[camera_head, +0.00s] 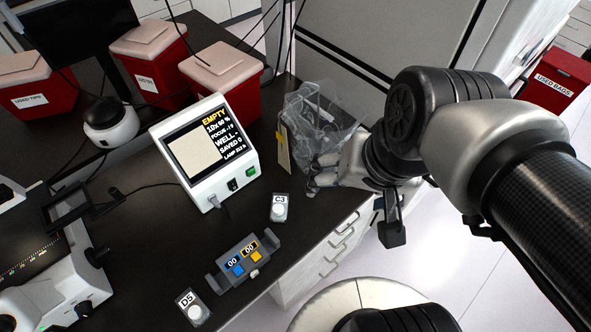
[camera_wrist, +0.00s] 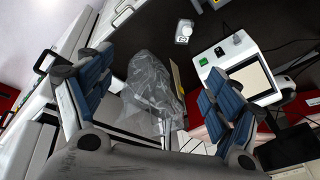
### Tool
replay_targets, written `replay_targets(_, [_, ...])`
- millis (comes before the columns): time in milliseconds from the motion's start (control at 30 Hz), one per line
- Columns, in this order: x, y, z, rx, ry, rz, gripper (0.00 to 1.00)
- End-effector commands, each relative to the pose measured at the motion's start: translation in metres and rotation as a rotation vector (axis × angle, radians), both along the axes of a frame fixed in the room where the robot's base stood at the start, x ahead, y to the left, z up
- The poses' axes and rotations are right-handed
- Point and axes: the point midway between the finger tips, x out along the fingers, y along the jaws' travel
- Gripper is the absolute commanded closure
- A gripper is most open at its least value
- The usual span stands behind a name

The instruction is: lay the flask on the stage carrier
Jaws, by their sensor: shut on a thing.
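My gripper (camera_head: 325,172) is at the right end of the dark bench. In the wrist view, its blue-padded fingers (camera_wrist: 158,100) stand wide apart around something clear. I take the clear thing to be the flask, but its outline is lost against a crumpled clear bag (camera_wrist: 150,88), which also shows in the head view (camera_head: 322,108). A microscope (camera_head: 50,278) stands at the far left. Part of its dark stage with a scale (camera_head: 28,262) shows. I cannot make out the stage carrier clearly. The screen (camera_head: 205,145) reads EMPTY.
A beige board with a yellow clip (camera_head: 284,148) stands beside the bag. Red bins (camera_head: 222,88) line the back.

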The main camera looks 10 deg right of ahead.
Motion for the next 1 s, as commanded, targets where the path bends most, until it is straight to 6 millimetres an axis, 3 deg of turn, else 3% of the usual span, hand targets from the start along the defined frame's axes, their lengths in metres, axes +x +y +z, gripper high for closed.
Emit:
replay_targets(300, [0.087,0.033,-0.088,0.39,0.333,-0.809,0.43])
replay_targets(500, [0.122,0.042,-0.14,0.508,0.491,-1.223,0.5])
replay_targets(767, [0.133,0.046,-0.163,0.538,0.54,-1.364,0.5])
replay_targets(1000, [0.135,0.064,-0.209,0.534,0.542,-1.363,0.5])
